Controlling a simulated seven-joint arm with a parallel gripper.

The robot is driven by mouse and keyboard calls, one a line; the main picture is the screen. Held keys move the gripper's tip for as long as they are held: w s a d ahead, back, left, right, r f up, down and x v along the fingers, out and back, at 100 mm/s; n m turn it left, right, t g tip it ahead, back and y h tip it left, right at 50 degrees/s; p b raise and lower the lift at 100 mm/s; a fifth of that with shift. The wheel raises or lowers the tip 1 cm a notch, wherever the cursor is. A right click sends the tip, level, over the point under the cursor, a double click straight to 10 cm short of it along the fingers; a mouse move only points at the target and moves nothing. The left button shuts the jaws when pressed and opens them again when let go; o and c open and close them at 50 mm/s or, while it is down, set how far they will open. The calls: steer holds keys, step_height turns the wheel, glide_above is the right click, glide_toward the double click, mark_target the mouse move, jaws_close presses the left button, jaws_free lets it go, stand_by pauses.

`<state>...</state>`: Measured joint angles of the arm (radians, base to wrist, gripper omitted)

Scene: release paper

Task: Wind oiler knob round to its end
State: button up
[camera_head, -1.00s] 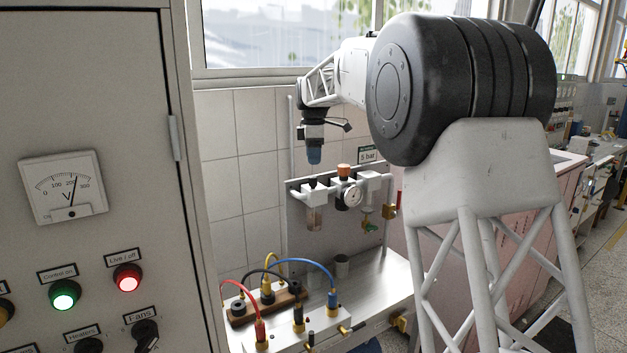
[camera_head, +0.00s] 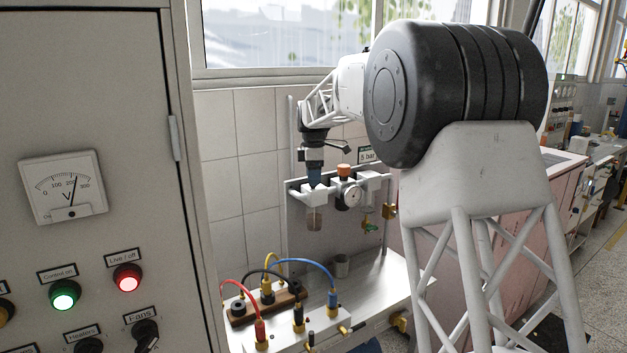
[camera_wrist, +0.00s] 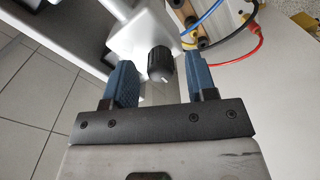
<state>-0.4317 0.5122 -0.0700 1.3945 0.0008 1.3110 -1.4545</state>
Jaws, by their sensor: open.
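The oiler knob, a black ribbed cap with a small white mark, shows in the wrist view (camera_wrist: 160,64) on top of a white housing (camera_wrist: 150,38). In the head view the knob is hidden by my gripper; its unit with a clear bowl (camera_head: 314,218) is at the left of the wall panel. My gripper (camera_head: 314,180) points down over this unit. In the wrist view my open gripper (camera_wrist: 158,72) has one blue finger on each side of the knob, with visible gaps on both sides.
An orange knob (camera_head: 343,170) and a round gauge (camera_head: 351,195) stand just right of the oiler unit. A steel bench (camera_head: 375,290) below carries terminals with red, yellow, black and blue cables. A grey cabinet (camera_head: 100,120) fills the left.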

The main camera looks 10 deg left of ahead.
steer(key=shift+f, duration=0.65)
steer(key=c, duration=0.9)
